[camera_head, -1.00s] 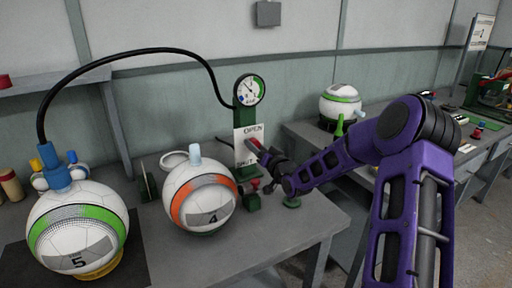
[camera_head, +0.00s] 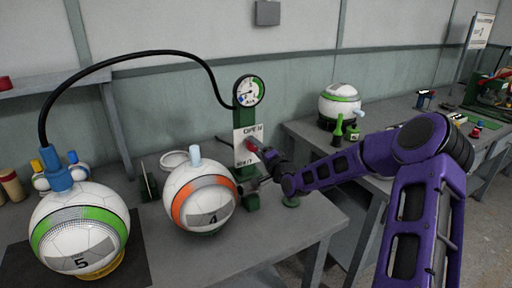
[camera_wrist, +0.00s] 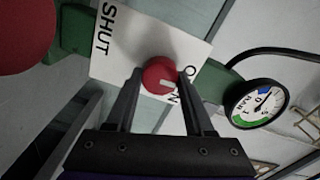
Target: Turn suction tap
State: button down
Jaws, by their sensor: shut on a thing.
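The suction tap is a round red knob (camera_wrist: 158,72) with a pale mark, on a white plate (camera_wrist: 118,60) lettered SHUT at one end and OPEN at the other. The mark points toward the OPEN end in the wrist view. My gripper (camera_wrist: 160,88) is shut on the knob, one dark finger on each side, partly covering the OPEN lettering. In the head view the plate (camera_head: 241,150) stands on a green post, and my wrist reaches it from the right. A round gauge (camera_wrist: 256,103) sits beyond the OPEN end; it also shows in the head view (camera_head: 249,91).
Ball 4 (camera_head: 203,216) stands close left of the post. Ball 5 (camera_head: 80,257), with a blue fitting and black hose (camera_head: 125,54), is farther left. A red rounded thing (camera_wrist: 22,32) lies beyond the SHUT end. The front right of the table (camera_head: 290,232) is clear.

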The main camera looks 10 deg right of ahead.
jog(key=shift+a+f+m, duration=0.1)
jog(key=shift+f+m, duration=0.05)
jog(key=shift+m, duration=0.15)
jog(key=shift+c, duration=1.4)
grip_release()
jog(key=shift+s, duration=0.15)
jog(key=p+v, duration=0.1)
jog(key=v, duration=1.6)
jog(key=shift+p, duration=0.3)
